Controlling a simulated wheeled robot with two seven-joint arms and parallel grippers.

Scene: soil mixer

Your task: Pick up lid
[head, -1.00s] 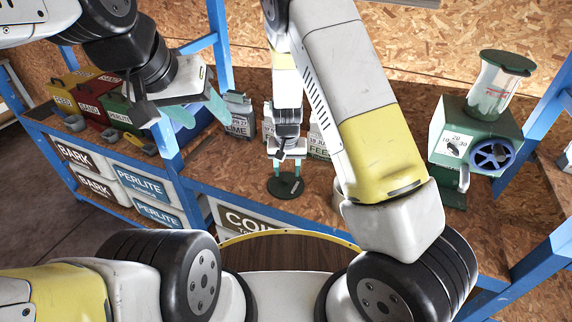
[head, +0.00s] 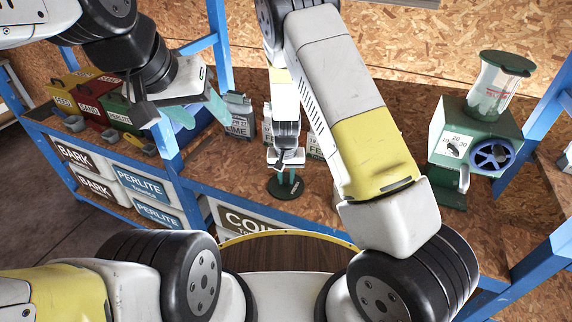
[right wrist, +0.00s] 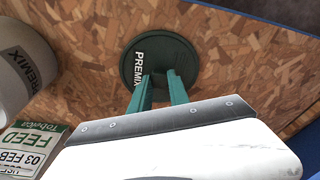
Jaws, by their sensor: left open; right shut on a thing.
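The lid (head: 273,189) is a dark green disc marked PREMIX, lying on the wooden bench top. It also shows in the right wrist view (right wrist: 186,50). My right gripper (head: 287,180) reaches down over it, and its green fingertips (right wrist: 161,80) are shut on the lid's small raised handle, mostly hidden between them. A pale container marked PREMIX (right wrist: 22,70) stands to the left in the right wrist view. In the head view my right arm hides most of it. My left gripper (head: 201,112) is open and empty, well to the left above the shelving.
A bag marked FEED (right wrist: 36,150) stands near the container, and a LIME bag (head: 239,118) stands behind the lid. A green machine with a blue wheel (head: 477,140) stands at the right. Coloured bins (head: 92,105) are at the left. Blue posts (head: 540,145) frame the bench.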

